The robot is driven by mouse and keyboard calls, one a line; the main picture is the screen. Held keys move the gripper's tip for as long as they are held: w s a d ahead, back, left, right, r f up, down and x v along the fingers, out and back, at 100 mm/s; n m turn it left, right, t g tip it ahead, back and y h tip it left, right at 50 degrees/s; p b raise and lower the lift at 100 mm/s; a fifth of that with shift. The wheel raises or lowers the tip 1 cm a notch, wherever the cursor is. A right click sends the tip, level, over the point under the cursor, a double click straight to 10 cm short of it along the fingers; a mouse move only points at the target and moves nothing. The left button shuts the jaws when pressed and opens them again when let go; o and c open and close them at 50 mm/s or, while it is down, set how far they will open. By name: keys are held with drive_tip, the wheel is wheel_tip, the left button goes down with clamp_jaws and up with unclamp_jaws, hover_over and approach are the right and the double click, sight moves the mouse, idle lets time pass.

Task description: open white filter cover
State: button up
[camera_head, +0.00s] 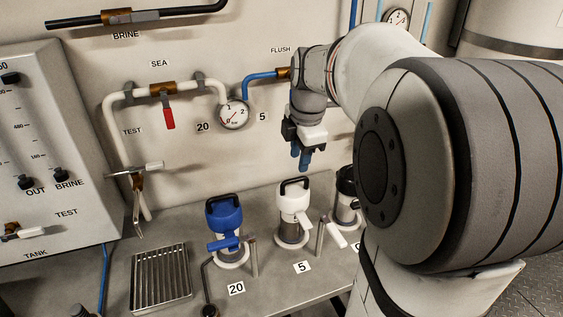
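The white filter cover (293,198) is a white cap with a black handle on top. It sits upright on its housing on the grey bench, behind the label "5", in the middle of the row of filters. My gripper (302,163) is above and slightly right of it, with blue fingertips pointing down. It is apart from the cover. The gap between the fingers is too small to judge whether they are open. The housing below the cover is partly visible.
A blue filter cover (223,215) stands to the left and a black one (347,183) to the right, partly hidden by my arm. White-handled levers (332,232) stand beside the housings. A slatted drain tray (160,278) lies left. Pipes and a gauge (234,114) are on the wall.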

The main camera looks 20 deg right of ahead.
sight(296, 178)
drive_tip(key=f, duration=0.3)
drive_tip(key=w+f, duration=0.1)
drive_tip(key=f, duration=0.2)
drive_tip(key=shift+w, duration=0.1)
drive_tip(key=shift+c, duration=0.2)
drive_tip(key=shift+r, duration=0.1)
clamp_jaws()
